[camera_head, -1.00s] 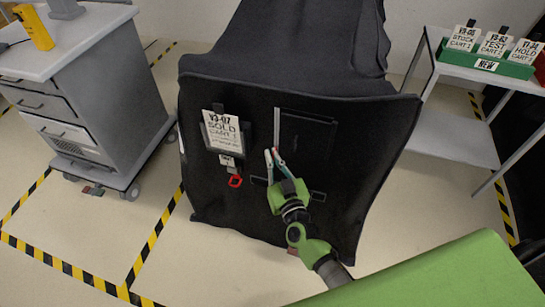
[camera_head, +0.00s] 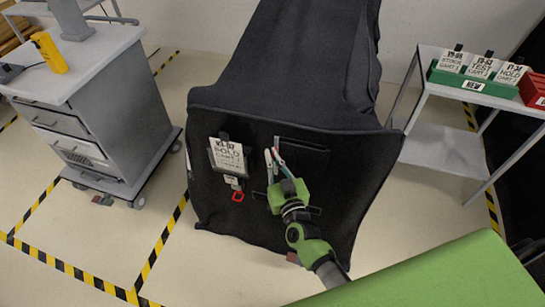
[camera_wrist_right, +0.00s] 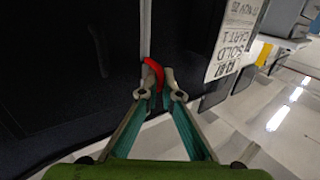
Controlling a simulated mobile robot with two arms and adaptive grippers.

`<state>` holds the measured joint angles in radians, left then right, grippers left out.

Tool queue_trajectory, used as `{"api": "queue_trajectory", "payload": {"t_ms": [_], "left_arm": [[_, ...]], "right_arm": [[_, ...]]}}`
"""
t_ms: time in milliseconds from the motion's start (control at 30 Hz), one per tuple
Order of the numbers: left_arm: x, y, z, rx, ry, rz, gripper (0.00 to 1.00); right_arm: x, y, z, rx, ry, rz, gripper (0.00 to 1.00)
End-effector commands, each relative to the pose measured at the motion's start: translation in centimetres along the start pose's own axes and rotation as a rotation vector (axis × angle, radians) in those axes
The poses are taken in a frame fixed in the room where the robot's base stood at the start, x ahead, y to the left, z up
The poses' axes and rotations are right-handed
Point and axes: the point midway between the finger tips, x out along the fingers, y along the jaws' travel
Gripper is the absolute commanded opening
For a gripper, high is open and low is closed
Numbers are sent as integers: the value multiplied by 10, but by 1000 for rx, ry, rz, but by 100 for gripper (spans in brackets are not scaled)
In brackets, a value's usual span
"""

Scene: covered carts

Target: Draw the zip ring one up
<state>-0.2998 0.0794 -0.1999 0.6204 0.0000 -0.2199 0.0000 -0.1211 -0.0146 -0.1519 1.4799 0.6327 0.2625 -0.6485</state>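A black cloth cover (camera_head: 225,120) hangs over a cart. A pale vertical zip line (camera_head: 276,141) runs down its front beside a dark rectangular panel (camera_head: 304,155). My right gripper (camera_head: 273,153) is at the zip line, left of the panel. The wrist view shows the red zip ring (camera_wrist_right: 153,70) between its nearly closed fingertips (camera_wrist_right: 155,93), below the pale strip (camera_wrist_right: 146,30). The fingers appear shut on the ring, partly hiding it. My left gripper is not in view.
A white SOLD tag (camera_head: 227,158) hangs on the cover left of the gripper, with a red loop (camera_head: 238,197) below it. A grey drawer cart (camera_head: 105,100) stands left. A white side table (camera_head: 440,150) at right holds a green sign box (camera_head: 470,82).

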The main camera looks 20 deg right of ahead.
Motion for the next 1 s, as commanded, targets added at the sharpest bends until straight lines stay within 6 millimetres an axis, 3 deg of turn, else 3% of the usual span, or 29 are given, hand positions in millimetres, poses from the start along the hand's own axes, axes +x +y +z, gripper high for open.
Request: {"api": "queue_trajectory", "payload": {"t_ms": [33, 233, 633, 667, 700, 1000], "left_arm": [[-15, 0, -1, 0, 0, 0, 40], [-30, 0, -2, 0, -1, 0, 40], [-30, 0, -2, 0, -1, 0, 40], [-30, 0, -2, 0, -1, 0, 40], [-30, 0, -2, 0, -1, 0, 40], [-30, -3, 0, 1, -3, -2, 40]], "right_arm": [[0, 0, -16, 0, 3, 1, 0], [0, 0, -32, 0, 2, 0, 0], [0, 0, -32, 0, 2, 0, 0], [0, 0, -32, 0, 1, 0, 10], [0, 0, -32, 0, 1, 0, 13], [0, 0, -32, -1, 0, 0, 13]]}}
